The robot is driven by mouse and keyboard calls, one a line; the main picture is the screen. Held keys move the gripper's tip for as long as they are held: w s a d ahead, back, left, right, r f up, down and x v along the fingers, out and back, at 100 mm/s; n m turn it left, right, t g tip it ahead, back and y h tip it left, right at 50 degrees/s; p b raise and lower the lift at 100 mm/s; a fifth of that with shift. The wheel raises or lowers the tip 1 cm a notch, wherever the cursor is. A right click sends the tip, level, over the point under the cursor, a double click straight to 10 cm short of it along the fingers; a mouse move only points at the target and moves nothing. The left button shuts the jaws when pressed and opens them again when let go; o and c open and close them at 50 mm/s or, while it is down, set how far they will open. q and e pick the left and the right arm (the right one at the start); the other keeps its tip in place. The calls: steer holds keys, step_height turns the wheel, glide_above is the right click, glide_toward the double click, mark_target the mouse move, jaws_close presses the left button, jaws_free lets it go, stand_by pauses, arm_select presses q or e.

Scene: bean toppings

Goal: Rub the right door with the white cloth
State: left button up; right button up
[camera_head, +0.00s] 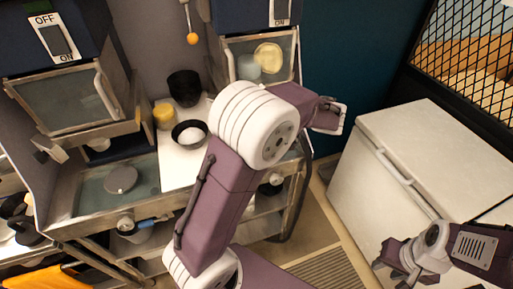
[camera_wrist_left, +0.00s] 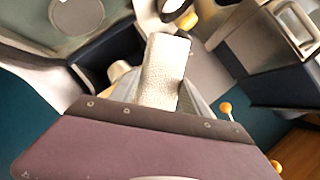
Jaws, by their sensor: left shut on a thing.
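The white cloth (camera_wrist_left: 162,72) shows in the left wrist view, a pale textured piece standing out from my left gripper (camera_wrist_left: 166,88), which is shut on it. In the head view my left arm runs up the middle and bends right in front of the right machine; the left fingers and the cloth cannot be made out there. The right door (camera_head: 275,55) is a framed glass panel with an upright handle at its left. A round yellowish item and a pale cup show through it. The arm hides its lower part. My right gripper (camera_head: 398,258) is open and empty at the lower right.
A left glass door (camera_head: 75,98) with a handle is at the left. Black bowls (camera_head: 189,133) and a yellow cup (camera_head: 163,115) stand on the white counter between the machines. A white chest (camera_head: 437,150) stands at the right. Floor shows between it and the counter.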

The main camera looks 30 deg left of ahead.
arm_select(q)
steer(key=shift+t+y, duration=0.8)
steer(key=r, duration=0.2)
steer(key=w+r, duration=0.1)
steer(key=r, duration=0.1)
steer(key=w+d+r, duration=0.1)
steer(key=r, duration=0.2)
steer(key=shift+w, duration=0.25)
steer(key=shift+r, duration=0.25)
steer(key=w+a+p, duration=0.3)
steer(key=a, duration=0.1)
steer(key=shift+w+p, duration=0.2)
steer(key=shift+p, duration=0.1)
steer(key=shift+w+a, duration=0.3)
steer(key=shift+w+a+f, duration=0.1)
steer(key=shift+w+a, duration=0.45)
steer(key=shift+a, duration=0.1)
